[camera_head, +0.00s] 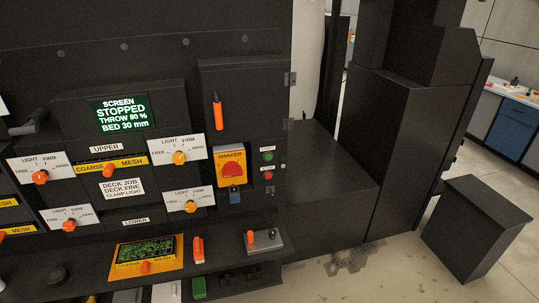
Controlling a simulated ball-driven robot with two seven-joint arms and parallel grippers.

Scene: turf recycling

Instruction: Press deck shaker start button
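The black machine panel fills the left and middle of the head view. A green button (268,156) sits near the right edge of the panel, above a red button (267,175); both have small labels too small to read surely. Left of them is a yellow plate (231,155) marked SHAKER, with a red knob (233,169) and a blue padlock-like block (235,194) below it. The display (121,115) reads SCREEN STOPPED, THROW 80 %, BED 30 mm. Neither of my grippers is in view.
Orange selector knobs (179,158) on white FREE-to-HARD dials surround COARSE MESH labels. A card (122,188) reads DECK JOB, DECK FINE, CLAMP LIGHT. A ledge below carries a grey box (264,241) with an orange lever. A black block (472,229) stands on the floor at right.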

